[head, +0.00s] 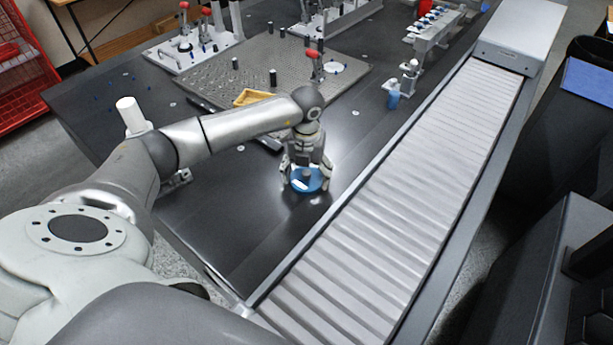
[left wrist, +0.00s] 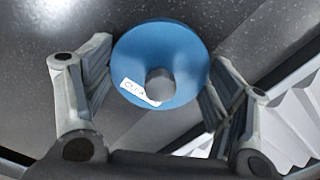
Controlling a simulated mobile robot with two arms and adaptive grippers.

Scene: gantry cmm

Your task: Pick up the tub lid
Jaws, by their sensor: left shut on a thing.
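The tub lid (head: 317,185) is a round blue disc with a grey knob in its middle and a small white label. It is at my left gripper (head: 306,180), over the dark table near the conveyor side. In the left wrist view, the lid (left wrist: 190,50) sits between the two fingers of the left gripper (left wrist: 163,70), with the label facing the camera. The left gripper is shut on the lid. I cannot tell whether the lid touches the table. My right gripper is not in view.
A perforated plate (head: 240,80), a yellow tray (head: 253,97) and red-handled clamps stand further back. A white cylinder (head: 131,115) shows behind my left arm. Dark table surface (head: 225,215) is clear around the lid.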

